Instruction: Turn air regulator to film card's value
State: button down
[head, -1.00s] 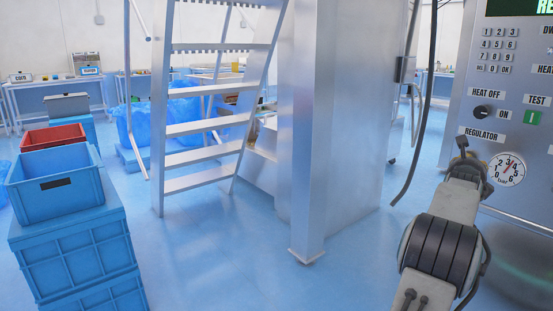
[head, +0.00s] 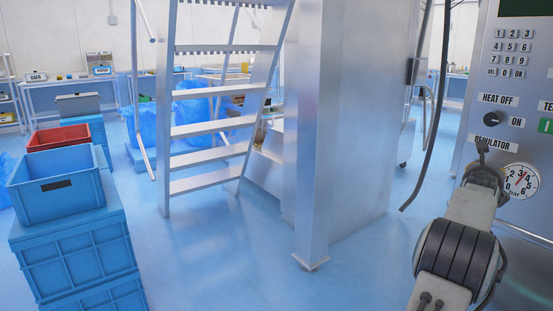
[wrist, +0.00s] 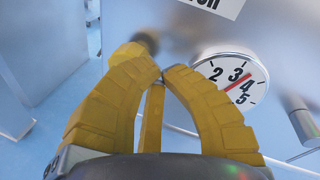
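In the wrist view the yellow fingers of my gripper (wrist: 158,76) draw together at their tips, with nothing seen held between them. The gauge also shows in the head view (head: 520,182), right of my arm, below the REGULATOR label (head: 492,145). My arm hides my fingers there. No film card is readable.
The metal control panel (head: 481,105) carries a keypad (head: 510,52) and a HEAT switch (head: 492,118). A steel machine column (head: 345,130) and a stair ladder (head: 217,130) stand mid-view. Blue crates (head: 75,250) and a red one (head: 58,138) stand left. Floor between is clear.

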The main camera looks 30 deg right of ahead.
jog(key=shift+w+d, duration=0.1)
jog(key=shift+d, duration=0.3)
jog(key=shift+w+r+p, duration=0.3)
jog(key=shift+r+p, duration=0.1)
jog(key=shift+r, duration=0.25)
dwell(0.7)
jog(key=shift+s+r, duration=0.25)
jog(key=shift+s, duration=0.05)
jog(key=shift+n, duration=0.3)
dwell(0.4)
